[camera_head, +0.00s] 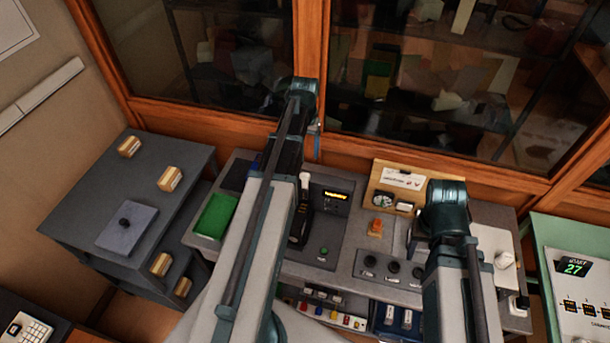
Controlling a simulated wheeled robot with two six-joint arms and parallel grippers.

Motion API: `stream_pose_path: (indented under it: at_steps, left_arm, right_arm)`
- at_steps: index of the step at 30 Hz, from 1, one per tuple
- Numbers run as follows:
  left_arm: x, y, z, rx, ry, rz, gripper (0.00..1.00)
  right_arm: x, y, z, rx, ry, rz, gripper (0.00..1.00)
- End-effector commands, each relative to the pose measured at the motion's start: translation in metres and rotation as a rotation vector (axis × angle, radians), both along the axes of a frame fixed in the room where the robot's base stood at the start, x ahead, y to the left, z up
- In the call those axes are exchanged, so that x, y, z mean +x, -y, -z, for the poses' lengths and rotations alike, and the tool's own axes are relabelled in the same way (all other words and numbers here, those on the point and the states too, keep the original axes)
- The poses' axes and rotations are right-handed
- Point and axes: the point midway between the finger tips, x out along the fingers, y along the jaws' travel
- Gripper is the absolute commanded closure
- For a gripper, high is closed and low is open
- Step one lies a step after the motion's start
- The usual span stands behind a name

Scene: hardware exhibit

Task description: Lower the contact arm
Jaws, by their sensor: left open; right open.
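A dark upright device with a pale top (304,190) stands on the grey console (338,228), just right of my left arm. It may be the contact arm, but my arm hides part of it and I cannot tell whether it is raised or lowered. My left arm rises from the bottom across the console, with its dark teal joint in front of the cabinet frame. My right arm rises at the right, its teal joint over the console's right part. I cannot make out either gripper's fingers; they seem hidden behind the arms.
Black knobs (392,267) sit near a wooden gauge panel (397,184). A dark stepped table (80,215) is at left, a green-framed panel (575,265) at right. Glass cabinets stand behind.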

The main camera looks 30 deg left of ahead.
Motion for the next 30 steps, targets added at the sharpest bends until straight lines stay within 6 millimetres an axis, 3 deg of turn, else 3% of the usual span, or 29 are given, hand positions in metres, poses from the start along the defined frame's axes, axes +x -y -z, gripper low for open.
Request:
stream_pose_path:
  at_steps: [1, 21, 30]
  left_arm:
    - [0.000, 0.000, 0.013, 0.000, 0.000, 0.000, 0.25]
    - [0.000, 0.000, 0.106, 0.000, 0.000, 0.000, 0.25]
    - [0.000, 0.000, 0.115, 0.000, 0.000, 0.000, 0.25]
  right_arm:
    - [0.000, 0.000, 0.013, -0.001, 0.000, -0.004, 0.50]
    - [0.001, 0.000, 0.106, 0.000, 0.003, -0.011, 0.50]
    - [0.001, 0.000, 0.115, -0.001, 0.003, -0.013, 0.50]
